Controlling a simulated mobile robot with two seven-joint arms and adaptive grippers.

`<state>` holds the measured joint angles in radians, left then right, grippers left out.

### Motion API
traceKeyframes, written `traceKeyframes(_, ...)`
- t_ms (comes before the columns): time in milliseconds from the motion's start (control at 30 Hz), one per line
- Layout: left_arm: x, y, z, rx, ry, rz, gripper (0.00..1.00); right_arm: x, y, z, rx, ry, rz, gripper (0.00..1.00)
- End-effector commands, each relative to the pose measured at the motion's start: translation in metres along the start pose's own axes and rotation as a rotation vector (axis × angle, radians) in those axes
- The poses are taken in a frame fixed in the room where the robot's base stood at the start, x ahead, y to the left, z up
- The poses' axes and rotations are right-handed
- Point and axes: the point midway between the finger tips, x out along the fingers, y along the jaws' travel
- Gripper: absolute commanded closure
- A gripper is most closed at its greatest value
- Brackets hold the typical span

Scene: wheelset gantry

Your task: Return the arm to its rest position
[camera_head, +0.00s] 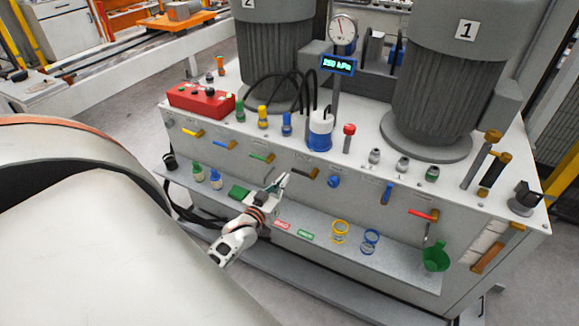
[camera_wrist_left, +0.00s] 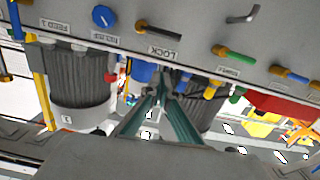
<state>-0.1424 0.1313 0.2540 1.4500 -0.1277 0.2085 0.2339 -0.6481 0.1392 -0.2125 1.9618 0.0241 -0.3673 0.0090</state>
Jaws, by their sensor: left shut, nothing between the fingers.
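My left arm comes in from the lower left in the head view. Its left gripper (camera_head: 284,182) is in front of the grey pump cabinet's front face (camera_head: 345,220), above the lower shelf. The fingers are together with nothing between them. In the left wrist view the closed fingers of the left gripper (camera_wrist_left: 164,78) point toward the cabinet, close to the dark handle (camera_wrist_left: 158,32) labelled LOCK. They appear apart from it. The same dark handle (camera_head: 303,172) shows just right of the fingertips in the head view. My right gripper is not in view.
Several coloured valve handles project from the front face. A red control box (camera_head: 201,100) and two motors stand on top.

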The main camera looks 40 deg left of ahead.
Motion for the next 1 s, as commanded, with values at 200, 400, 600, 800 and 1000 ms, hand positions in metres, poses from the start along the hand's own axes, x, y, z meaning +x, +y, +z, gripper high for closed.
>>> traceKeyframes(200,-0.015,0.0,0.0,0.0,0.0,0.0,1.0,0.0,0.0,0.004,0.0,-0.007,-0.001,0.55)
traceKeyframes(400,-0.016,0.0,0.0,0.0,0.0,0.0,1.0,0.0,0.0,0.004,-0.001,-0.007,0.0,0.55)
traceKeyframes(600,-0.016,0.0,0.0,0.0,0.0,0.0,1.0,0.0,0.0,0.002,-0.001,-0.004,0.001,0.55)
traceKeyframes(800,-0.016,0.001,0.0,0.001,-0.001,0.001,1.0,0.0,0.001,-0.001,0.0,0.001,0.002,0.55)
traceKeyframes(1000,-0.044,0.036,0.025,0.062,-0.086,0.063,1.0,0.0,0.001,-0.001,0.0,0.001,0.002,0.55)
